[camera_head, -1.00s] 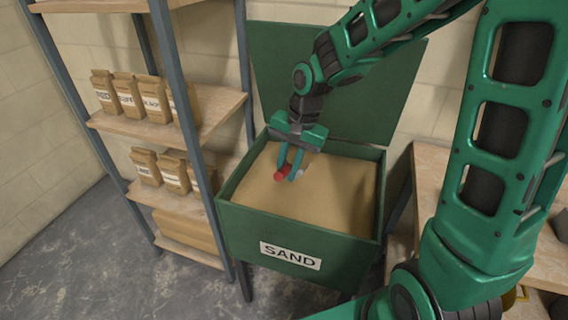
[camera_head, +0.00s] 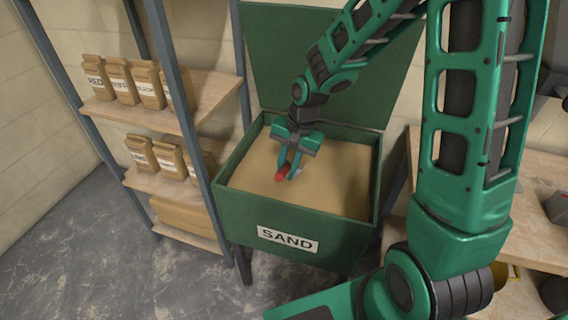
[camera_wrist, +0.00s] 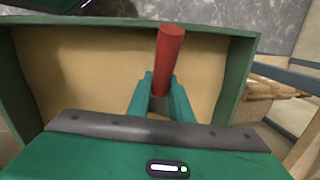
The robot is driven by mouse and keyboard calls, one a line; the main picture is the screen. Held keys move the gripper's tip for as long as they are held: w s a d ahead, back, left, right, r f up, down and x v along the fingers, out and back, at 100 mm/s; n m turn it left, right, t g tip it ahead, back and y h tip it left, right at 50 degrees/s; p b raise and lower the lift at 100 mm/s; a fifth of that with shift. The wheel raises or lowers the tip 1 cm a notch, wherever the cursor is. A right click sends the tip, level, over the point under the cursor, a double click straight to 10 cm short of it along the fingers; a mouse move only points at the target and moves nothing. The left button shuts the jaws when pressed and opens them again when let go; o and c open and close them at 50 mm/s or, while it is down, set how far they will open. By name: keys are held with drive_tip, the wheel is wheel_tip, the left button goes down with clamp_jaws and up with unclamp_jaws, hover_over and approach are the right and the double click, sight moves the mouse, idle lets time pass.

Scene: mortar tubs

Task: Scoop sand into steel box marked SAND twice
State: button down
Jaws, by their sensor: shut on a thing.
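The green steel box (camera_head: 236,211) marked SAND stands with its lid (camera_head: 320,70) raised at the back. Tan sand (camera_head: 335,190) fills it to a little below the rim. My gripper (camera_head: 288,168) points down over the box's opening, shut on a red handle (camera_head: 281,172). A small greyish part shows beside the fingers, likely the scoop; its shape is too small to tell. In the wrist view the red handle (camera_wrist: 169,55) sticks out from between the fingers (camera_wrist: 160,92), with sand behind it. I cannot tell whether the scoop holds sand or touches it.
A shelf rack (camera_head: 195,125) with several labelled paper bags (camera_head: 148,84) stands close on the box's left. A wooden bench (camera_head: 525,195) with a grey container (camera_head: 557,207) is on the right. The floor (camera_head: 75,235) at front left is clear.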

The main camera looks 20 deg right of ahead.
drive_tip(key=shift+w+d+f, duration=0.1)
drive_tip(key=shift+f, duration=0.55)
drive_tip(key=shift+w+d+f, duration=0.2)
drive_tip(key=shift+w+f, duration=0.1)
drive_tip(key=shift+f, duration=0.35)
drive_tip(key=shift+w+d+f, duration=0.25)
drive_tip(key=shift+w+f, duration=0.05)
drive_tip(key=shift+f, duration=0.35)
drive_tip(key=shift+w+d+f, duration=0.2)
drive_tip(key=shift+w+f, duration=0.1)
drive_tip(key=shift+f, duration=0.35)
drive_tip(key=shift+w+d+f+t+h, duration=0.25)
drive_tip(key=shift+w+d+f, duration=0.15)
drive_tip(key=shift+w, duration=0.15)
drive_tip(key=shift+w+d+f+t+h, duration=0.15)
drive_tip(key=shift+w+d+f+t, duration=0.1)
drive_tip(key=shift+w+d+f, duration=0.25)
drive_tip(key=shift+w+d+f+t+h, duration=0.45)
drive_tip(key=shift+w+f+t+h, duration=0.25)
drive_tip(key=shift+w+t, duration=0.25)
drive_tip(key=shift+d+r+t, duration=0.1)
drive_tip(key=shift+t, duration=0.15)
drive_tip(key=shift+n+t+h, duration=0.3)
drive_tip(key=shift+t+h, duration=0.3)
drive_tip(key=shift+s+r, duration=0.15)
drive_tip(key=shift+r, duration=2.15)
drive_tip(key=w+a+v, duration=0.1)
drive_tip(key=v, duration=0.9)
drive_tip(key=shift+w+r, duration=0.35)
drive_tip(key=shift+r, duration=0.1)
